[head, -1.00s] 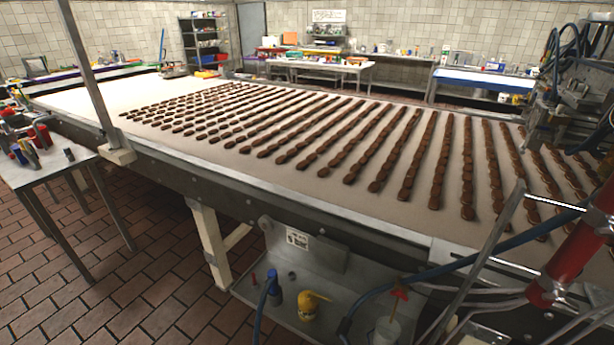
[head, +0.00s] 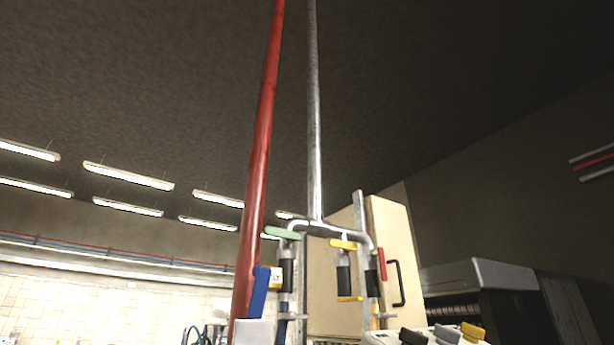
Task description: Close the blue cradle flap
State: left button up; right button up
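A narrow blue piece (head: 260,291) stands tilted in front of the lower red pipe (head: 262,150), low in the head view. It may be the blue cradle flap, but I cannot tell for sure, nor whether it is open or shut. A pale block (head: 253,332) sits just below it, and a small yellow-and-white label (head: 276,278) is beside it. Neither of my grippers is in view.
A grey pipe (head: 314,120) runs up to the ceiling. Below it are valves with green (head: 283,233) and yellow (head: 343,245) handles. A cream cabinet (head: 392,250) stands behind. Black, grey and yellow levers (head: 445,334) show at lower right, near a dark machine (head: 490,300).

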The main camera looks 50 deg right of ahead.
aim_at(262, 275)
jog(key=k+j+z, duration=0.1)
jog(key=z, duration=0.25)
jog(key=k+z, duration=0.2)
jog(key=z, duration=0.15)
jog(key=k+z, duration=0.15)
jog(key=z, duration=0.2)
jog(key=k, duration=0.25)
